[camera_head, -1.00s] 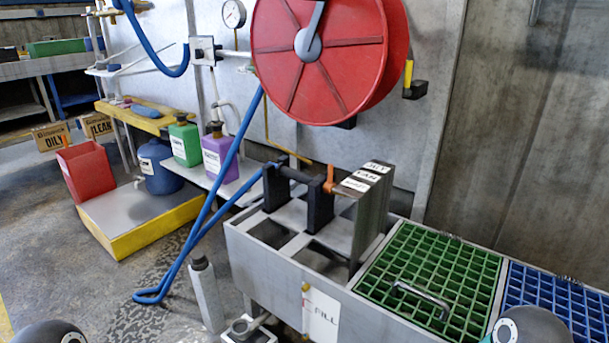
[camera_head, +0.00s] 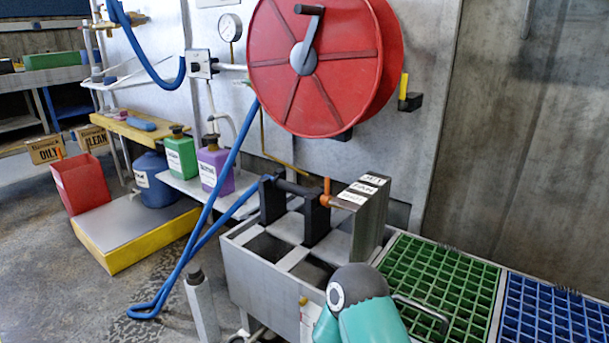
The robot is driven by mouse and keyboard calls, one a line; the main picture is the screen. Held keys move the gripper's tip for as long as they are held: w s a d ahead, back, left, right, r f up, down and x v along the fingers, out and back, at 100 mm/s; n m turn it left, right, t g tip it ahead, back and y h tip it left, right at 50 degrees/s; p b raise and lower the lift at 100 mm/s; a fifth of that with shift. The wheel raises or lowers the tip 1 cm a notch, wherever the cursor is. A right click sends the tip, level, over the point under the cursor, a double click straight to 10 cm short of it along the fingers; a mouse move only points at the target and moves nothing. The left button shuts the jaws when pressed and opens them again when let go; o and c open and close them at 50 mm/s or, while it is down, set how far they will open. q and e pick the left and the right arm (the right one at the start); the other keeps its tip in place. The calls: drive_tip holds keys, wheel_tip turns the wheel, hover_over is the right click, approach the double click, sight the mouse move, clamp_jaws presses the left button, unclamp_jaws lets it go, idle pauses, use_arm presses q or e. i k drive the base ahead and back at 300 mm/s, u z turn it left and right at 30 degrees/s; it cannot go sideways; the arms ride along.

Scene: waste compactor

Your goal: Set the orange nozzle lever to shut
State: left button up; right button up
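The orange nozzle lever (camera_head: 326,190) stands nearly upright on the nozzle, beside the dark right-hand bracket (camera_head: 315,220). The black nozzle body (camera_head: 292,188) lies across two dark brackets on top of the grey tank (camera_head: 262,280). A grey upright plate (camera_head: 369,228) to the right of the lever carries several white labels (camera_head: 362,188) along its top, too small to read surely. A teal and grey link of my arm, apparently the right, is in front of the tank at bottom centre. Neither gripper is in view.
A red hose reel (camera_head: 315,65) hangs above the nozzle. A blue hose (camera_head: 212,190) loops down to the floor left of the tank. Green (camera_head: 435,280) and blue (camera_head: 553,315) gratings lie to the right. Purple (camera_head: 216,168) and green (camera_head: 181,155) bottles stand at left.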

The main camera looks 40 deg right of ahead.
sight(325, 199)
drive_tip(key=z, duration=0.1)
drive_tip(key=k, duration=1.15)
drive_tip(key=z, duration=0.25)
drive_tip(key=i, duration=0.8)
